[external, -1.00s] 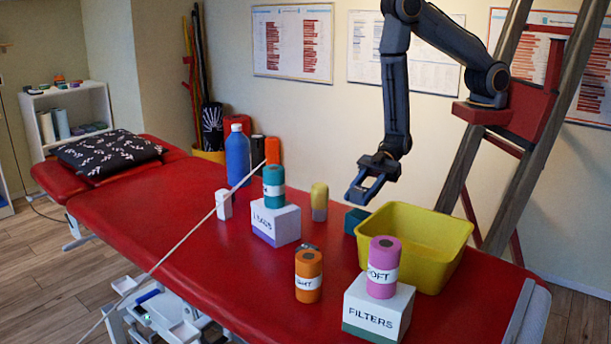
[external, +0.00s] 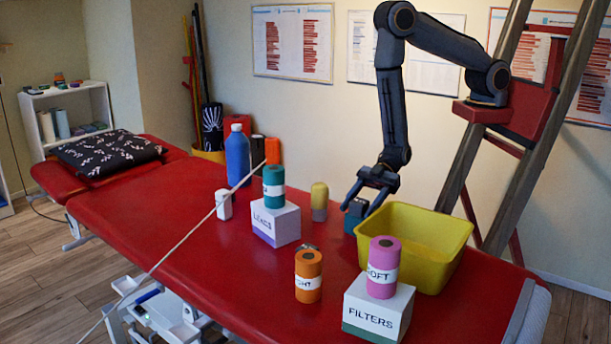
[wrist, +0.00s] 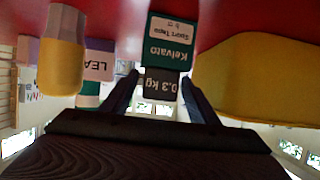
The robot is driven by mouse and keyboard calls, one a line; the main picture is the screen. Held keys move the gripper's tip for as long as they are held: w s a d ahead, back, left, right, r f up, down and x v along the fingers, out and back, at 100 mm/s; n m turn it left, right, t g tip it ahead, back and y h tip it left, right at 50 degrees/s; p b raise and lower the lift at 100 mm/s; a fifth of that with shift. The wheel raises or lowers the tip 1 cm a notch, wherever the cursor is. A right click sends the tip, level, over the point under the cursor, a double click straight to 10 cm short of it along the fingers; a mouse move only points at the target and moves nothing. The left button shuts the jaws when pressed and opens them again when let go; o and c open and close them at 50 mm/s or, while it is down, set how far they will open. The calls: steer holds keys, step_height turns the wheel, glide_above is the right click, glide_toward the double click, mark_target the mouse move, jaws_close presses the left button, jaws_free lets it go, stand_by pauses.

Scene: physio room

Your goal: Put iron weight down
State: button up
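The iron weight (wrist: 162,84) is a small dark grey block marked "0.3 kg"; in the wrist view it appears upside down. It rests on a teal "Kelvato Sport Tape" box (wrist: 170,40). In the external view the weight (external: 357,207) sits on that teal box (external: 352,225), left of the yellow tub. My gripper (external: 362,203) is above the box with its fingers either side of the weight. In the wrist view my gripper (wrist: 160,77) is open, with a narrow gap between each finger and the weight.
A yellow tub (external: 437,221) is close on the right. A yellow-and-grey bottle (external: 319,201) stands left. Rolls stand on the LEADS box (external: 286,228) and the FILTERS box (external: 362,322); an orange roll (external: 308,282) stands between. A pale rod (external: 180,246) crosses the red table.

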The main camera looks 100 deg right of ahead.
steer(key=shift+r, duration=0.2)
steer(key=v, duration=1.2)
steer(key=w+d+r+m+g+h, duration=0.1)
steer(key=d+m+g+h, duration=0.1)
steer(key=d+h, duration=0.3)
steer(key=w+d+r+m+g+h, duration=0.1)
steer(key=w+d+r+m+h, duration=0.15)
steer(key=d, duration=0.45)
steer(key=s+d+r+m+g+h, duration=0.1)
steer(key=s+r+m+g, duration=0.1)
steer(key=s+r, duration=0.2)
steer(key=s+d+r+m+g+h+b, duration=0.1)
steer(key=s+d+r+m+g, duration=0.1)
steer(key=s, duration=0.6)
step_height(320, 180, up, 2)
steer(key=shift+s+d+r+g, duration=0.1)
steer(key=shift+s+d+g, duration=0.1)
steer(key=shift+g, duration=0.5)
steer(key=shift+m, duration=0.25)
